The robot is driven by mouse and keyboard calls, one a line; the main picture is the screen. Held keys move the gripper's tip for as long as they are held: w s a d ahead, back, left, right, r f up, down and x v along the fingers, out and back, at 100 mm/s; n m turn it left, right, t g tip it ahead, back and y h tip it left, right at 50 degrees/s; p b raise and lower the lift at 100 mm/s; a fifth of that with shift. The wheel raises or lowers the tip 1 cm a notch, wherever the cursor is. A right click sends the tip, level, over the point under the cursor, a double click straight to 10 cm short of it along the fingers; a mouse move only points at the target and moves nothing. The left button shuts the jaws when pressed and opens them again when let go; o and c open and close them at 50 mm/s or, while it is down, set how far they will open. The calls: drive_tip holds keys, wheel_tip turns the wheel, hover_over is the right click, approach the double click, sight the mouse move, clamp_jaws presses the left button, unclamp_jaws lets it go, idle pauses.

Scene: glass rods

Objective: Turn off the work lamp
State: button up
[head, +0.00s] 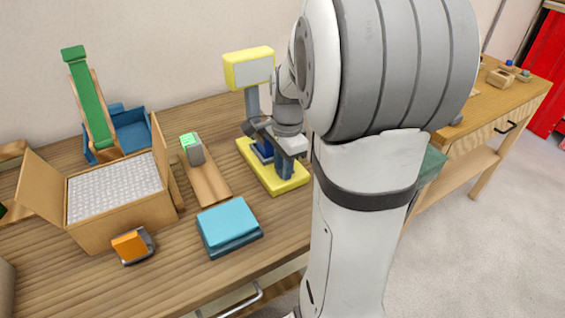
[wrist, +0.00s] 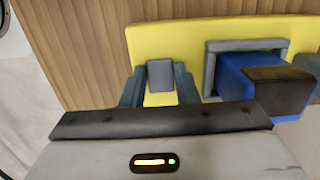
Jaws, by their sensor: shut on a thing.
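The work lamp (head: 249,68) has a yellow head with a pale front panel on a grey post. Whether the panel is lit is unclear. Its yellow base (head: 297,184) lies on the wooden table and fills the top of the wrist view (wrist: 155,40). My gripper (wrist: 160,82) is shut on a small grey block (wrist: 160,73) standing on the base, one finger on each side. A blue block in a grey frame (wrist: 237,76) sits on the base to the right of my fingers. In the head view my gripper (head: 287,165) is over the base, and the grey block is hidden.
On the table (head: 180,270), a teal box (head: 228,222), a wooden strip with a green-topped grey piece (head: 192,148), an orange item (head: 130,246) and an open carton (head: 115,213) lie left of the lamp. A second table (head: 520,90) stands at the right.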

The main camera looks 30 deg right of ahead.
drive_tip(key=shift+d+r+y+p, duration=0.2)
drive_tip(key=shift+d+y+p, duration=0.1)
drive_tip(key=shift+y+p, duration=0.55)
drive_tip(key=shift+o, duration=0.2)
drive_tip(key=shift+f+y, duration=0.15)
drive_tip(key=shift+y, duration=0.5)
drive_tip(key=o, duration=1)
drive_tip(key=shift+c, duration=0.2)
drive_tip(key=p+v, duration=0.1)
drive_tip(key=v, duration=0.6)
drive_tip(key=shift+d+r, duration=0.15)
drive_tip(key=shift+r, duration=0.25)
